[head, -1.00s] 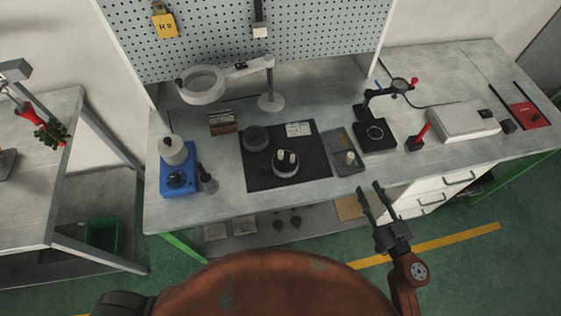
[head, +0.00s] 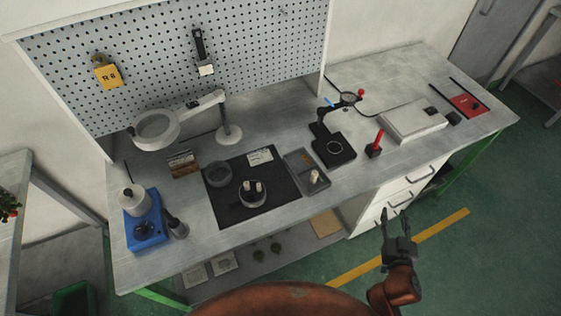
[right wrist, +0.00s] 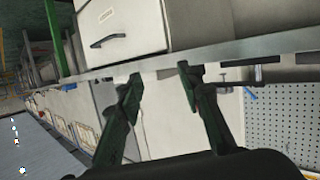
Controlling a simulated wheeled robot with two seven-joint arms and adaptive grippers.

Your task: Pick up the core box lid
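A dark grey round piece (head: 218,174), probably the core box lid, lies at the back left of the black mat (head: 232,213) on the workbench. A round metal box (head: 253,200) with pale pegs (head: 253,187) standing in it sits on the mat, just in front and to the right. My right gripper (head: 397,222) is open and empty, in front of the bench drawers and well right of the mat. Its spread fingers also show in the right wrist view (right wrist: 160,80), with a drawer beyond. My left gripper is not in view.
A grey tray (head: 300,162) with a pale piece is right of the mat. A black-based gauge stand (head: 334,149) and a red-handled tool (head: 376,142) stand further right. A magnifier lamp (head: 156,128) stands behind; a blue device (head: 146,230) is left. The bench's front strip is mostly clear.

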